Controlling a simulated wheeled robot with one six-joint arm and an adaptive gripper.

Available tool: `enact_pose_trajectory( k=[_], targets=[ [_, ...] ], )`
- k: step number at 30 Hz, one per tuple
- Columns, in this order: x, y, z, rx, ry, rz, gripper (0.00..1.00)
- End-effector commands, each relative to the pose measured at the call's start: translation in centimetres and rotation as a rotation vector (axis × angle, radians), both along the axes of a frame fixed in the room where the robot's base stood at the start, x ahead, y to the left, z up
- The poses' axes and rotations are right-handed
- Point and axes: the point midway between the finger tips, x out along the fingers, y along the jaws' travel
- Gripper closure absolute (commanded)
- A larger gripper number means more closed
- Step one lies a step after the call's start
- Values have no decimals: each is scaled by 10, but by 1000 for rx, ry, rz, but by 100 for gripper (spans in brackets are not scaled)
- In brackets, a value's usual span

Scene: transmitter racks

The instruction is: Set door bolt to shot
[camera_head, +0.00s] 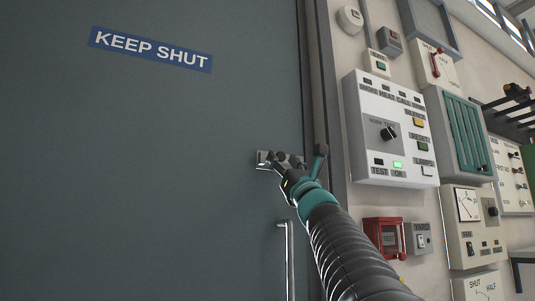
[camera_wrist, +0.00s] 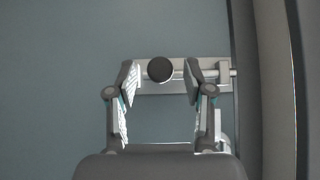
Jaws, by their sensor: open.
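The door bolt (camera_wrist: 215,76) is a light metal plate with a horizontal rod and a round dark knob (camera_wrist: 160,69), fixed near the right edge of the grey-blue door (camera_wrist: 60,70). In the head view the bolt's plate (camera_head: 264,158) shows beside my gripper (camera_head: 291,160), which hides much of it. My gripper (camera_wrist: 160,84) is open in the wrist view, one finger on each side of the knob, with gaps to it. The rod reaches right toward the door's edge; whether it enters the frame cannot be told.
A vertical door handle (camera_head: 289,260) is below the bolt. The dark door frame (camera_head: 325,90) runs to its right. On the wall stand a white control panel (camera_head: 378,95), a red box (camera_head: 384,237) and a green-slatted unit (camera_head: 462,130). The door's left side is clear.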

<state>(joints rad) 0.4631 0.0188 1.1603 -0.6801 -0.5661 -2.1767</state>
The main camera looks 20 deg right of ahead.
Motion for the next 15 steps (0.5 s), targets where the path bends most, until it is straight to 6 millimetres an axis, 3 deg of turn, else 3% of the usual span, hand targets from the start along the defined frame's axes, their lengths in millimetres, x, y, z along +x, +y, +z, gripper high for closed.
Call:
enact_pose_trajectory(
  k=[6,15],
  targets=[
    [16,0,16,0,1,0,48],
    [18,0,18,1,1,-1,48]
  ],
)
